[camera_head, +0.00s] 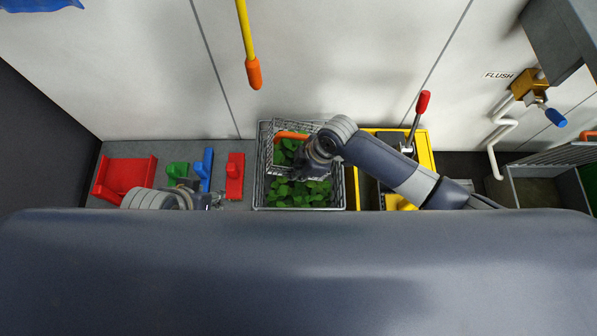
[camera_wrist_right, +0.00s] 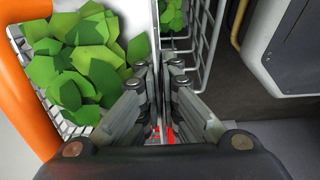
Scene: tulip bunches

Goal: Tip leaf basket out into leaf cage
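The leaf basket (camera_head: 270,158) is a small wire basket with an orange handle (camera_head: 291,135) and green leaves inside. It is over the far part of the leaf cage (camera_head: 262,200), a larger wire cage with green leaves at its bottom. My right gripper (camera_head: 303,172) is at the basket's near right side. In the right wrist view its fingers (camera_wrist_right: 160,75) are close together on the basket's edge, with the orange handle (camera_wrist_right: 22,95) and leaves to the left. My left gripper (camera_head: 217,200) is low at the left, partly hidden; its fingers are too small to read.
A red tray (camera_head: 125,175) and green, blue and red blocks (camera_head: 235,176) lie left of the cage. A yellow-edged bin (camera_head: 426,150) with a red-tipped lever (camera_head: 423,102) stands right of it. A yellow rod (camera_head: 246,35) hangs above.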

